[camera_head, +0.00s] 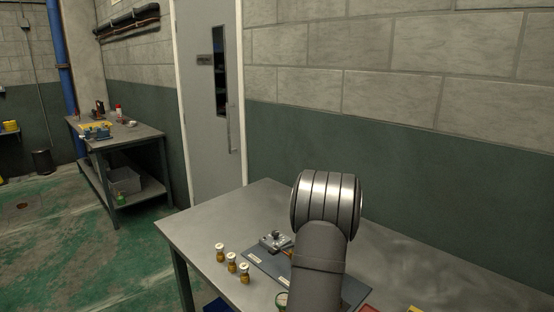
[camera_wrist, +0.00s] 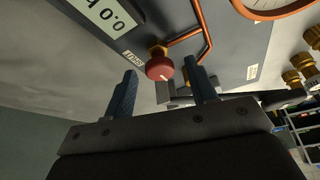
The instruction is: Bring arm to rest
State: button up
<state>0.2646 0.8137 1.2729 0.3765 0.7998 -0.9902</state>
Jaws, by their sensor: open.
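My gripper (camera_wrist: 161,68) shows in the wrist view with its two blue fingers apart and nothing held between them. A red knob (camera_wrist: 160,68) on a brass stem appears just beyond the fingertips; I cannot tell whether they touch it. The knob is on a dark panel (camera_wrist: 225,30) with a digital display (camera_wrist: 100,14), copper pipes (camera_wrist: 200,28) and part of a round gauge (camera_wrist: 268,8). In the head view my arm stands over the metal table (camera_head: 205,228), and my gripper is hidden there.
Three small brass-coloured pieces with white tops (camera_head: 231,262) stand left of a dark plate (camera_head: 262,262) bearing a metal device (camera_head: 275,241). Red and yellow items lie at the front right edge. A second bench (camera_head: 130,133) stands far left. The wall (camera_head: 420,160) runs behind the table.

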jog(key=shift+a+m+t+h, duration=0.15)
jog(key=shift+m+h, duration=0.25)
jog(key=shift+m, duration=0.75)
jog(key=shift+a+m+t+h, duration=0.1)
jog(key=shift+m+t+h, duration=0.25)
jog(key=shift+m, duration=0.8)
jog(key=shift+m+g+h, duration=0.3)
jog(key=shift+m+h, duration=0.55)
jog(key=shift+m, duration=1.15)
jog(key=shift+m, duration=0.3)
jog(key=o, duration=0.9)
jog(key=shift+o, duration=0.8)
jog(key=shift+s+a+r, duration=0.1)
jog(key=shift+s+r, duration=0.05)
jog(key=shift+s, duration=0.05)
jog(key=s+a+r+t, duration=0.1)
jog(key=s+r+t, duration=0.2)
jog(key=s, duration=0.6)
jog(key=s+a+r+n+t+h, duration=0.1)
jog(key=s+a+r+t, duration=0.15)
jog(key=s, duration=0.75)
jog(key=s+a+r+t, duration=0.1)
jog(key=s+r+t, duration=0.2)
jog(key=s, duration=0.6)
jog(key=x, duration=1)
jog(key=shift+d, duration=0.3)
